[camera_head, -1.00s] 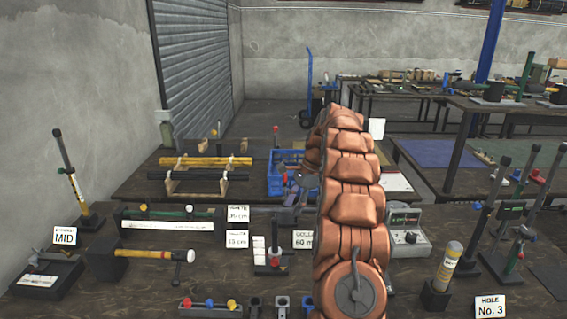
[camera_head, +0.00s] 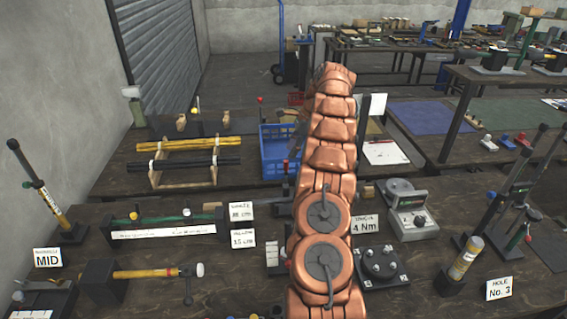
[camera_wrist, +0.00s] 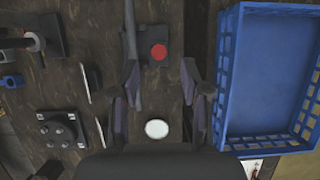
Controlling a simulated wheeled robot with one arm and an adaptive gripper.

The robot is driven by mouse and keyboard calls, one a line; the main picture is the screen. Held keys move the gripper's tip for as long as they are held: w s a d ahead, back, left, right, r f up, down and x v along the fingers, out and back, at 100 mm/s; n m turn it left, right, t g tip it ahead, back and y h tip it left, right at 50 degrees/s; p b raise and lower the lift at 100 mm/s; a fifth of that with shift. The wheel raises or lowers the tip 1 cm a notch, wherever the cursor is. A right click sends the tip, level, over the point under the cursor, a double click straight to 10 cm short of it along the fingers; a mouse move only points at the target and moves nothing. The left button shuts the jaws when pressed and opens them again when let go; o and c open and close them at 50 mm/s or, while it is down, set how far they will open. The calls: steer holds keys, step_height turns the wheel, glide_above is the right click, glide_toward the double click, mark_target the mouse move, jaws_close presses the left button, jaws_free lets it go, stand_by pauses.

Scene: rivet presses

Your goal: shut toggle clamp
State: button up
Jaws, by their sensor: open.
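My gripper (camera_wrist: 160,75) is open in the wrist view, and nothing is held between its fingers. A small dark fixture with a round red knob (camera_wrist: 158,51) shows just beyond the fingertips, seen from above; it may be the toggle clamp. A second dark fixture with an upright black handle and a red part (camera_wrist: 34,42) is at the upper left. I cannot tell for sure which is the clamp. In the head view my copper arm hides the gripper.
A blue crate (camera_wrist: 229,75) stands close on the right of the gripper in the wrist view. A black dial fixture (camera_head: 380,264) and a grey gauge (camera_head: 413,222) stand right of my arm. Sign cards (camera_head: 242,212) stand left of it.

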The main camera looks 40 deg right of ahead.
mark_target(287, 161)
steer(key=b+x, duration=0.4)
steer(key=x, duration=0.2)
steer(key=shift+s+b, duration=0.1)
steer(key=shift+b, duration=0.2)
steer(key=shift+a+f, duration=0.15)
steer(key=shift+f, duration=0.1)
jaws_close()
stand_by(0.4)
